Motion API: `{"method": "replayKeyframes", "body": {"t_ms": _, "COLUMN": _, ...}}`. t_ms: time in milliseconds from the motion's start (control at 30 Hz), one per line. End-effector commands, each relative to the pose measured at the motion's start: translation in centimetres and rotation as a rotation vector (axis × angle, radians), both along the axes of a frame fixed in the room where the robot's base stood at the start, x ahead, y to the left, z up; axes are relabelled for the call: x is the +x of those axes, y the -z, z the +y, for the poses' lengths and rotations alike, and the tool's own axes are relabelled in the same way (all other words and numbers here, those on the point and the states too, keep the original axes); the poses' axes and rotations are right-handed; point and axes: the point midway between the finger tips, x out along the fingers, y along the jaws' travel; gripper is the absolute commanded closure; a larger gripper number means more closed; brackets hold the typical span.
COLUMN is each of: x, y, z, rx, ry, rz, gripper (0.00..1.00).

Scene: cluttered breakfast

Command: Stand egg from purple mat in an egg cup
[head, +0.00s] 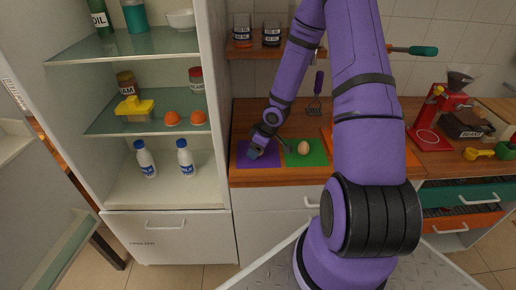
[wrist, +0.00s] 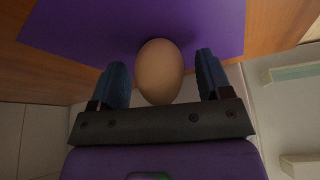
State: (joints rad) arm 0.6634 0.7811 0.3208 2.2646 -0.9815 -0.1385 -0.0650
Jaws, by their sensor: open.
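A brown egg (wrist: 159,72) is at the purple mat (wrist: 85,25) in the wrist view, between my gripper's (wrist: 162,85) two blue fingers. The fingers are open, with a narrow gap visible on each side of the egg. In the head view my gripper (head: 259,150) is low over the purple mat (head: 243,158), and the egg there is hidden by it. Another egg (head: 303,147) is on the green mat (head: 318,156) just to the right. I cannot make out an egg cup for certain.
Two small orange things (head: 172,118) sit on a glass shelf of the open fridge at left, too small to identify. Milk bottles (head: 146,158) stand below them. A red coffee machine (head: 430,118) is at right. The wooden counter's (head: 280,180) front edge is close to the mats.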

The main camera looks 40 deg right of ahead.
Motion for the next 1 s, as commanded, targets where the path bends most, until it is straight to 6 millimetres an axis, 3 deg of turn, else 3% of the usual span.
{"method": "replayKeyframes", "body": {"t_ms": 67, "x": 0.0, "y": 0.0, "z": 0.0, "rx": 0.000, "ry": 0.000, "rz": 0.000, "gripper": 0.28}}
{"method": "replayKeyframes", "body": {"t_ms": 100, "x": 0.0, "y": 0.0, "z": 0.0, "rx": 0.000, "ry": 0.000, "rz": 0.000, "gripper": 0.33}}
{"method": "replayKeyframes", "body": {"t_ms": 267, "x": 0.0, "y": 0.0, "z": 0.0, "rx": 0.000, "ry": 0.000, "rz": 0.000, "gripper": 0.69}}
{"method": "replayKeyframes", "body": {"t_ms": 333, "x": 0.0, "y": 0.0, "z": 0.0, "rx": 0.000, "ry": 0.000, "rz": 0.000, "gripper": 0.69}}
{"method": "replayKeyframes", "body": {"t_ms": 367, "x": 0.0, "y": 0.0, "z": 0.0, "rx": 0.000, "ry": 0.000, "rz": 0.000, "gripper": 0.60}}
{"method": "replayKeyframes", "body": {"t_ms": 433, "x": 0.0, "y": 0.0, "z": 0.0, "rx": 0.000, "ry": 0.000, "rz": 0.000, "gripper": 0.73}}
{"method": "replayKeyframes", "body": {"t_ms": 1000, "x": 0.0, "y": -1.8, "z": 0.0, "rx": 0.002, "ry": 0.001, "rz": 0.000, "gripper": 0.73}}
